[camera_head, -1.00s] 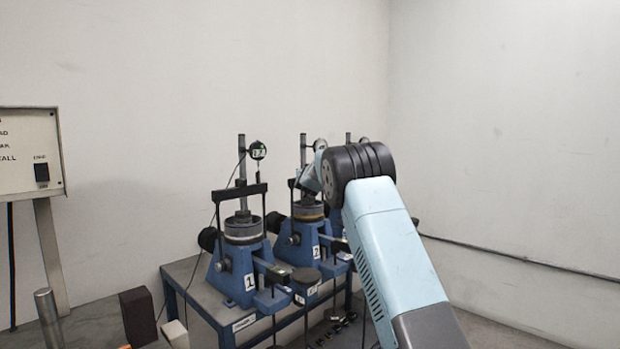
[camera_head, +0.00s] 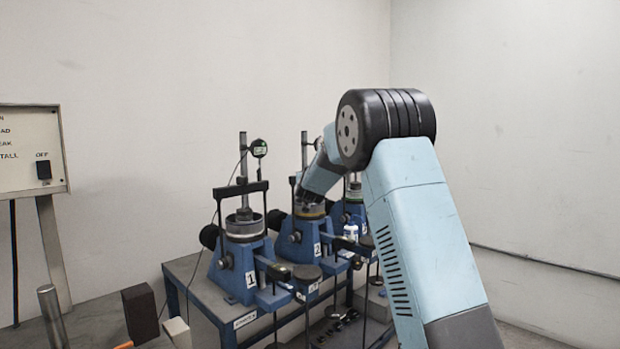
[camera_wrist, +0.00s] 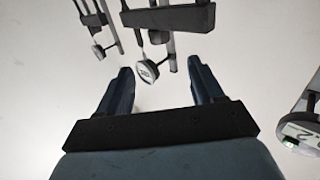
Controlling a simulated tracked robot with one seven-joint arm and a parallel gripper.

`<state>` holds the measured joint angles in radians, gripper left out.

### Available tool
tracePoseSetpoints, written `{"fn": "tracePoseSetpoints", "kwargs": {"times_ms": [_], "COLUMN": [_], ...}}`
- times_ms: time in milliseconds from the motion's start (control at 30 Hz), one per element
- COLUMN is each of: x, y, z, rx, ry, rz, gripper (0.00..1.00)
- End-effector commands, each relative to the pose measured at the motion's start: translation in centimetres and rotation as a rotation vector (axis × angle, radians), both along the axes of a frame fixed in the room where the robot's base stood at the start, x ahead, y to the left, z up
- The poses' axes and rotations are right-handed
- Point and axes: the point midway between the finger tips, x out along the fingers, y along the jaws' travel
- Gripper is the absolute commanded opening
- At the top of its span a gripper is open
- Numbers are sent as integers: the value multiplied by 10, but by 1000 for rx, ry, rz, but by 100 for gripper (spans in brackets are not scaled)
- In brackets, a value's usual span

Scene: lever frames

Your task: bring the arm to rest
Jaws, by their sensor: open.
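My arm rises from the lower right of the head view, with its dark ribbed elbow joint at the upper middle. Lever frame 1 (camera_head: 240,265) and lever frame 2 (camera_head: 308,243) stand on a steel table; a third frame (camera_head: 350,212) is partly hidden behind my arm. Dial gauges (camera_wrist: 147,70) show beyond the fingers in the wrist view.
A large dial gauge (camera_wrist: 298,132) is close at right in the wrist view, and a black crossbar (camera_wrist: 168,18) lies above the fingers. A control panel (camera_head: 30,150) stands at far left. A dark block (camera_head: 140,313) is at lower left. Space before the right wall is clear.

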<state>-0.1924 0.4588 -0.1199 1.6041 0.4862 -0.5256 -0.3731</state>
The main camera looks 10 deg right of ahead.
Motion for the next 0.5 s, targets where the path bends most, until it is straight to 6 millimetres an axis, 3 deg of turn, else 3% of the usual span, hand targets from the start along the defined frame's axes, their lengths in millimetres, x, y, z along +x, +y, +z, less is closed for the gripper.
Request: {"fn": "tracePoseSetpoints", "kwargs": {"times_ms": [367, 500], "x": [-3, -21], "y": [0, -3], "z": [2, 12], "rx": [1, 12], "ry": [3, 35], "rz": [2, 23], "gripper": [67, 67]}}
